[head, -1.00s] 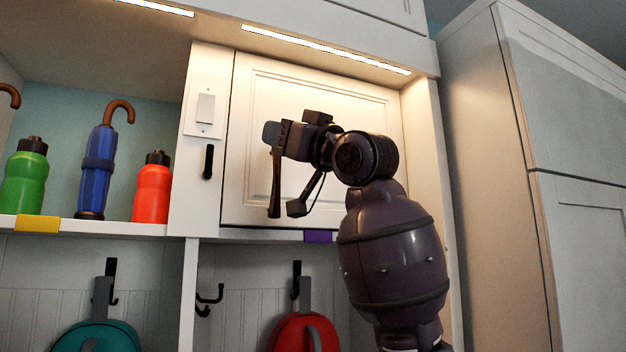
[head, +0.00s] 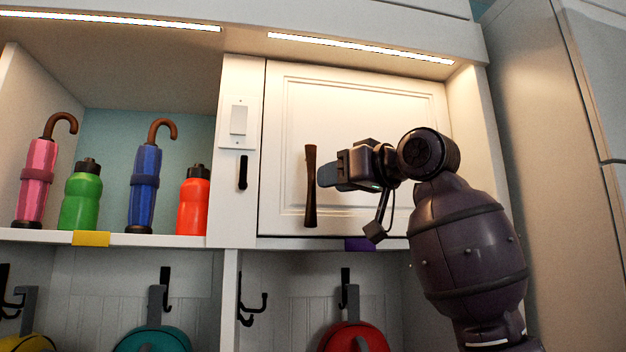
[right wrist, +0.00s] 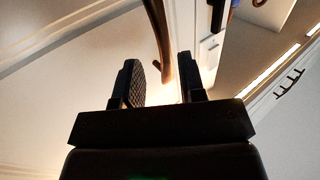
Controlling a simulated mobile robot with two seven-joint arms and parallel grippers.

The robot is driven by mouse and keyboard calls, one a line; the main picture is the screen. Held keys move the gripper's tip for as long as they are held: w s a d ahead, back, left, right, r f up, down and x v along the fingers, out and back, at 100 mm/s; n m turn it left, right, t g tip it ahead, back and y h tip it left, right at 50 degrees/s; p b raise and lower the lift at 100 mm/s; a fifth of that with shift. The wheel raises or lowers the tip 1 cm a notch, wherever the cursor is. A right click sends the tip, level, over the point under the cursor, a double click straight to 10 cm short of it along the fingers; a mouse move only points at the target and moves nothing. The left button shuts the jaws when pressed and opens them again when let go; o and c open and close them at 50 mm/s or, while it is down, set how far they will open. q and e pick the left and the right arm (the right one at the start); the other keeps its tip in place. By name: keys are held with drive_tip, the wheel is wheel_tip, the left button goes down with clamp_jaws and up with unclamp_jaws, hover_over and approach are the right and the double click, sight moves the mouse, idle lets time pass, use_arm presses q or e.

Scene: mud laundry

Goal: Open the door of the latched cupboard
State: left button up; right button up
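The latched cupboard's cream panelled door (head: 355,110) looks shut in its frame. A dark brown upright bar handle (head: 310,186) is on its left side. A small black latch-like piece (head: 242,172) sits upright on the white post left of the door, below a white switch plate (head: 239,120). My left gripper is out of view.
Left of the door, an open shelf (head: 150,240) holds umbrellas and bottles, including a red bottle (head: 193,205). Hooks with bags, one red (head: 352,338), hang below. A tall cabinet (head: 555,150) stands at the right.

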sight(313, 183)
drive_tip(key=shift+p+x, duration=0.8)
drive_tip(key=shift+x, duration=2.3)
drive_tip(key=shift+s, duration=0.1)
drive_tip(key=shift+c, duration=0.4)
clamp_jaws()
